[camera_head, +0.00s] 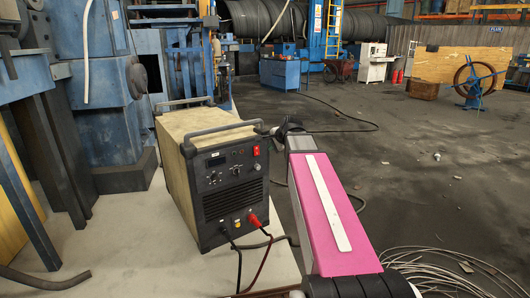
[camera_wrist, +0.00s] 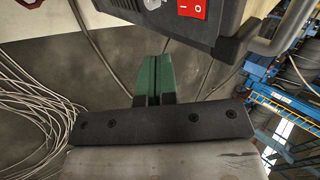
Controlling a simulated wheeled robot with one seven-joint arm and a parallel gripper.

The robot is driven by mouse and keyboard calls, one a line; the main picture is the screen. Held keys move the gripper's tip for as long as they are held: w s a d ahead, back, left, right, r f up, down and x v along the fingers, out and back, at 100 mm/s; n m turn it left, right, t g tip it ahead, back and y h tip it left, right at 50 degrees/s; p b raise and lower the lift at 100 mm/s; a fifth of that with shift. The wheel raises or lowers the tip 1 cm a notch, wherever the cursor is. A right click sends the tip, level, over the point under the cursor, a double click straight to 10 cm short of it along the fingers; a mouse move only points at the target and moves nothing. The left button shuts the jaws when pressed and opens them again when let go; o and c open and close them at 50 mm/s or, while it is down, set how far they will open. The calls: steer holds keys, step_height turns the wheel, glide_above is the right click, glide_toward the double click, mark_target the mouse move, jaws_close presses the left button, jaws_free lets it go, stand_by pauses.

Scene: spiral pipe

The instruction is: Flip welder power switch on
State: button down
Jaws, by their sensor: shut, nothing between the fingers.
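The welder (camera_head: 222,180) is a beige and black box with handles, standing upright on a pale platform (camera_head: 110,240). Its red power switch (camera_head: 256,151) is at the upper right of the black front panel. The switch (camera_wrist: 192,8) also shows at the top of the wrist view, with white marks; I cannot tell which way it is set. My gripper (camera_wrist: 154,72) has green fingers, shut together and empty. They point toward the welder's front, below and left of the switch in the wrist view, with no clear contact. In the head view my gripper (camera_head: 287,128) is small and dark, right of the switch.
Black and red cables (camera_head: 253,222) plug into the welder's lower front. The welder's handle (camera_wrist: 285,35) juts out beside the switch in the wrist view. Loose wire coils (camera_head: 450,272) lie on the floor at right. Blue machinery (camera_head: 105,90) stands behind at left.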

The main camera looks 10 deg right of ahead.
mark_target(257, 155)
steer(key=x, duration=0.4)
steer(key=w+r+x, duration=0.1)
steer(key=x, duration=0.6)
steer(key=shift+w+a+f, duration=0.1)
steer(key=shift+w+a, duration=0.2)
steer(key=shift+w, duration=0.1)
steer(key=shift+w+a, duration=0.2)
steer(key=shift+w, duration=0.25)
steer(key=shift+f, duration=0.1)
steer(key=shift+w+a, duration=0.1)
steer(key=shift+w, duration=0.2)
steer(key=shift+s, duration=0.1)
